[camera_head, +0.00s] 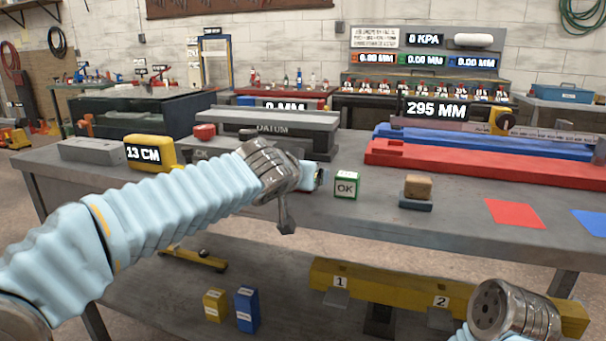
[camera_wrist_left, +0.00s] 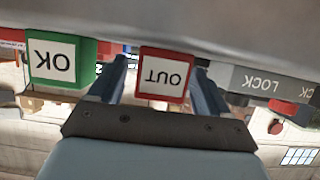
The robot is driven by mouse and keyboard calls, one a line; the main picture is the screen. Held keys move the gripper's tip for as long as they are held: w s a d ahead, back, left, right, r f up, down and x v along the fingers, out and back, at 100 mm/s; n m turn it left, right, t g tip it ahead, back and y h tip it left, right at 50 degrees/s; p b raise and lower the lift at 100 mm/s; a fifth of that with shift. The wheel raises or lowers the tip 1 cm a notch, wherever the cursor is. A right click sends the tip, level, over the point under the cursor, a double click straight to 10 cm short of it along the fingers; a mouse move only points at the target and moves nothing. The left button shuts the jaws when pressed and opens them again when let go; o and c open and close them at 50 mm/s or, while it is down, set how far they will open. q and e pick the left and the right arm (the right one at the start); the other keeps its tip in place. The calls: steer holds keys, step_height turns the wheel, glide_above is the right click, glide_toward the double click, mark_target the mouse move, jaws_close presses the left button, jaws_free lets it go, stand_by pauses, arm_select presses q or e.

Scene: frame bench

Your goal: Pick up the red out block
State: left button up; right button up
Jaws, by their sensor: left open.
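The red OUT block (camera_wrist_left: 166,75) shows in the left wrist view, upside down, with a white label. It sits between the two blue-grey fingers of my left gripper (camera_wrist_left: 160,78), which are open with one on each side. A narrow gap shows beside the block, and I cannot tell whether either finger touches it. In the head view my left gripper (camera_head: 313,176) is low at the bench top, and my wrist hides the red block. My right wrist shows at the bottom right of the head view, but its fingers are not visible.
The green OK block (camera_head: 347,185) stands just right of my left gripper; it also shows in the wrist view (camera_wrist_left: 60,62). A grey LOCK piece (camera_wrist_left: 262,82) is on the other side. A brown block (camera_head: 418,187) and red mat (camera_head: 514,214) lie further right.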

arm_select(q)
steer(key=shift+x, duration=0.85)
steer(key=c, duration=1.1)
steer(key=shift+o, duration=0.2)
steer(key=shift+r, duration=0.1)
